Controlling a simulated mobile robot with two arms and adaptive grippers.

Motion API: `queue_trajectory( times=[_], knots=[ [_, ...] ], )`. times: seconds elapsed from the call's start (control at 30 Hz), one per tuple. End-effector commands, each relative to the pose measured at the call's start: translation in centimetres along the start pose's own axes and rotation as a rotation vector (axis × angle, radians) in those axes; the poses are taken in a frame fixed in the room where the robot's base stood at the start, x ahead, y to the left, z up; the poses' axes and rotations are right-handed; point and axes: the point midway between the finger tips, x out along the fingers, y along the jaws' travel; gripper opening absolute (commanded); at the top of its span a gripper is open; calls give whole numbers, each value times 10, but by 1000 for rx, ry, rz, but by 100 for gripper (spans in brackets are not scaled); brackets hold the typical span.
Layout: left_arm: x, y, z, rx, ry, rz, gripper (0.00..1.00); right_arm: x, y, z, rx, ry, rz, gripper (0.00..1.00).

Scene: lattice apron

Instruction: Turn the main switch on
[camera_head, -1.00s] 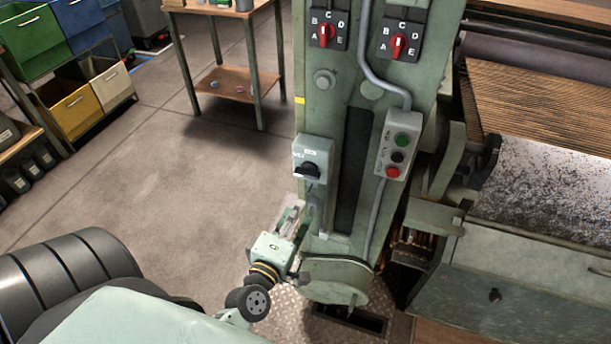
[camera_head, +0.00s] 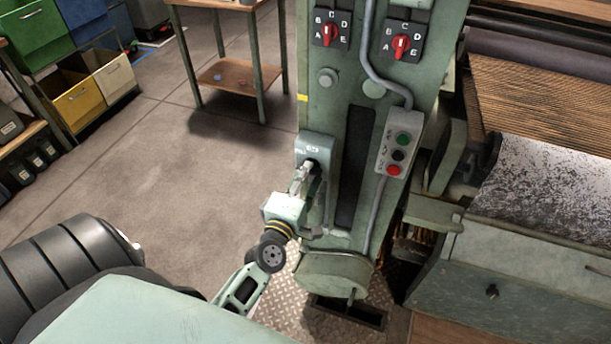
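The main switch is a grey box (camera_head: 314,147) with a black rotary knob, low on the left side of the green machine column (camera_head: 338,98). Only a dark bit of the knob shows; my gripper covers most of it. My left gripper (camera_head: 304,178) points up at the knob, its fingers at or just in front of it. I cannot tell whether the fingers touch the knob, or whether they are open or shut on it. The knob's setting is hidden. My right gripper is not in view.
Right of the switch, a button box (camera_head: 399,143) carries green, black and red buttons. Two red selector switches (camera_head: 330,33) sit above, and a grey conduit (camera_head: 379,200) runs down the column. A small wooden table (camera_head: 238,77) stands behind.

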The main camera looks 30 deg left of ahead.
Motion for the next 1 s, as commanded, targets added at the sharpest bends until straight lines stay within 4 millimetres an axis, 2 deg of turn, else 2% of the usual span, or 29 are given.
queue_trajectory(
  times=[0.07,0.4,0.77,1.0],
  knots=[
    [0,0,0,0,0,0,29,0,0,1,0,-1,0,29],
    [0,0,0,0,0,0,0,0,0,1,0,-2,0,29],
    [0,0,0,10,0,-1,0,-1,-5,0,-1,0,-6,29],
    [0,1,0,95,-1,-1,0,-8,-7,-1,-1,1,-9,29]
  ],
)
